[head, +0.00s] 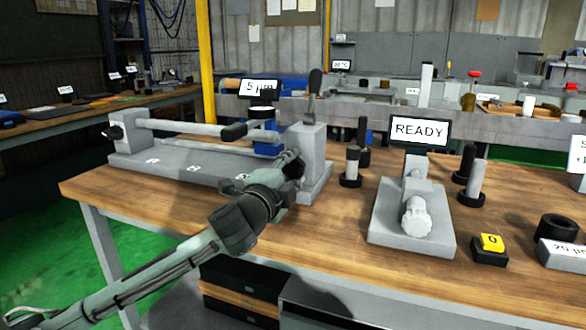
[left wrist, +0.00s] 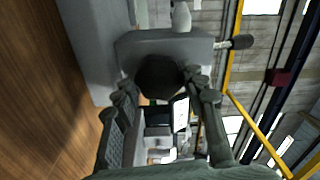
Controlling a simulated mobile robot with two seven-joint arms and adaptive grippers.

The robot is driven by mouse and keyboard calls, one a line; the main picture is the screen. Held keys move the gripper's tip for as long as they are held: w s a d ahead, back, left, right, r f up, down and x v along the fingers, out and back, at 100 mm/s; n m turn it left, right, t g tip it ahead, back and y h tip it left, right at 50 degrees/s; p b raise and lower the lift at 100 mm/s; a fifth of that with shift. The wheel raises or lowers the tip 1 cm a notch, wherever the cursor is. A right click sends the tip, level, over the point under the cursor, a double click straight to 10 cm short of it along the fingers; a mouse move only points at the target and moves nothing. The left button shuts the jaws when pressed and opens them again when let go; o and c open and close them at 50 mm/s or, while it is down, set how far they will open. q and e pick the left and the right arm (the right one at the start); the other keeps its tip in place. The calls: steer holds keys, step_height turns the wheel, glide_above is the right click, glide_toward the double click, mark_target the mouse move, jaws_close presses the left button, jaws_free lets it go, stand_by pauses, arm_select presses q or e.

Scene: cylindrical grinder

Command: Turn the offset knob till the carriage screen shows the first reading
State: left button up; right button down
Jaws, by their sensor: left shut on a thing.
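The grinder (head: 180,165) stands at the left of the wooden bench, with a small screen (head: 258,89) reading "5 µm" above its carriage. I take this as the carriage screen. My left gripper (head: 290,164) is at the front of the grey block (head: 308,140) at the grinder's right end. In the left wrist view a dark round knob (left wrist: 160,77) sits on that block, between my two fingers, which are shut on it. I take this as the offset knob. My right gripper is in neither view.
A grey gauge stand (head: 412,222) with a "READY" screen (head: 420,130) is right of the grinder. Dark-based posts stand near it. A yellow "0" button (head: 491,242) and a black ring (head: 558,228) are at the right. A dark-tipped lever (head: 314,84) rises from the end block.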

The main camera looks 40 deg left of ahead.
arm_select(q)
steer(key=shift+r, duration=0.1)
steer(key=o, duration=1.2)
steer(key=shift+c, duration=0.2)
steer(key=shift+s+d, duration=0.1)
steer(key=shift+s, duration=0.2)
steer(key=v, duration=0.7)
